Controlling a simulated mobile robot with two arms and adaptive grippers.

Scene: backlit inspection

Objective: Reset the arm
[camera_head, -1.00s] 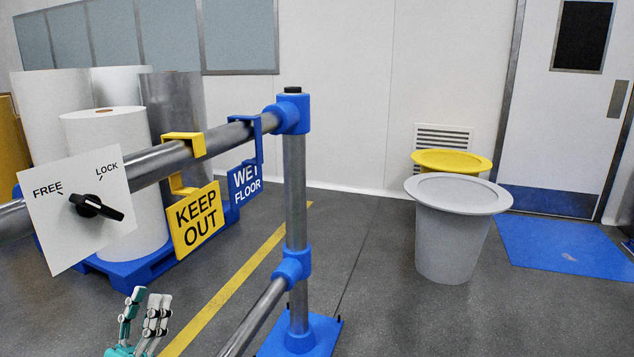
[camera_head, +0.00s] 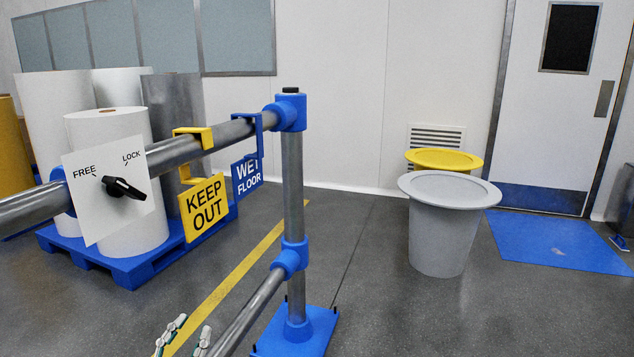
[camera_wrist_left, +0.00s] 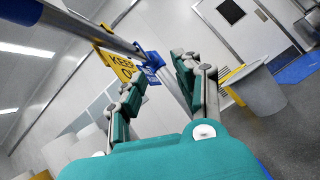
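My left gripper (camera_head: 186,338) shows only its fingertips at the bottom edge of the head view, below the rail. In the left wrist view its two teal and grey fingers (camera_wrist_left: 157,84) stand wide apart with nothing between them. The rail, with the yellow KEEP OUT sign (camera_head: 205,207) and the blue WET FLOOR sign (camera_head: 247,175) hung on it, shows beyond the fingers, apart from them. A white FREE/LOCK plate (camera_head: 108,190) with a black knob (camera_head: 124,188) is on the rail at the left. My right gripper is not in view.
The metal rail (camera_head: 40,205) meets a post (camera_head: 293,190) on a blue base. Paper rolls (camera_head: 110,130) stand on a blue pallet (camera_head: 130,268) behind. A grey bin (camera_head: 440,235), a yellow bin (camera_head: 445,159) and a blue mat (camera_head: 555,240) are at the right. Floor between post and bins is clear.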

